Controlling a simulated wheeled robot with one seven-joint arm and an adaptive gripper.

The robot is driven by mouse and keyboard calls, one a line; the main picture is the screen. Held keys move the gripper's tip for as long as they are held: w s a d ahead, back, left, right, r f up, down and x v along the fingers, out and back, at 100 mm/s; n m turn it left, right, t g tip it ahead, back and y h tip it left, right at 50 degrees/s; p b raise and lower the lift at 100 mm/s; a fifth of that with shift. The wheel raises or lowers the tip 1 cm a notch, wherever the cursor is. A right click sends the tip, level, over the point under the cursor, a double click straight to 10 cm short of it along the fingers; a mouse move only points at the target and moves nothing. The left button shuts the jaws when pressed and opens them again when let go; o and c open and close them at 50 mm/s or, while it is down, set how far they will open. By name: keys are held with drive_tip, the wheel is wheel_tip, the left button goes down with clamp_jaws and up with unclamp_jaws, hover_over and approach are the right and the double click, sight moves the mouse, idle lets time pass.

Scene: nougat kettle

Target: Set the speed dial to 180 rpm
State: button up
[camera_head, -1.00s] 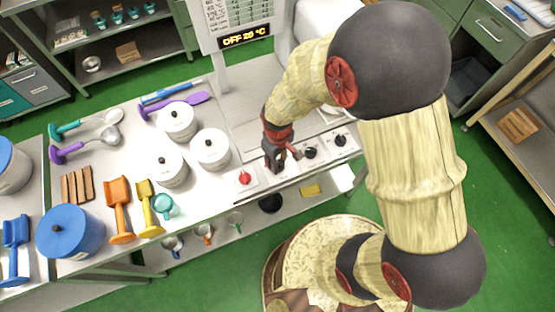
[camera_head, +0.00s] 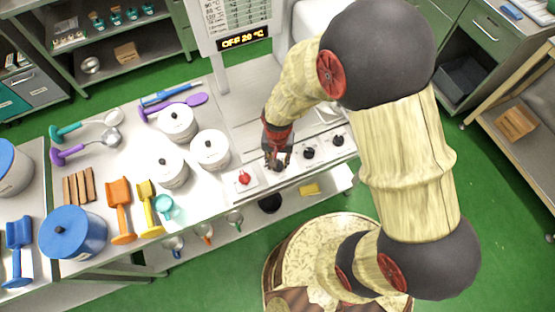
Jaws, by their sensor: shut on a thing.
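A row of knobs sits on the front panel of the white machine. A red knob (camera_head: 244,178) is at the left, and two black dials (camera_head: 308,153) and (camera_head: 338,140) are at the right. My gripper (camera_head: 278,163) points down between the red knob and these black dials, shut on a dark dial that its fingers mostly hide. I cannot read any dial marks or labels at this size. The display (camera_head: 243,38) above the machine reads "OFF 20 °C".
White lidded pots (camera_head: 211,150) stand left of the panel. Orange (camera_head: 121,210) and yellow scoops and a blue pot (camera_head: 72,233) lie further left. A lower shelf under the panel holds a yellow block (camera_head: 309,189).

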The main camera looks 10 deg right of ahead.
drive_tip(key=m, duration=0.5)
drive_tip(key=shift+m, duration=0.4)
idle(0.4)
drive_tip(key=o, duration=1.1)
wheel_tip(320, 180, up, 12)
idle(0.4)
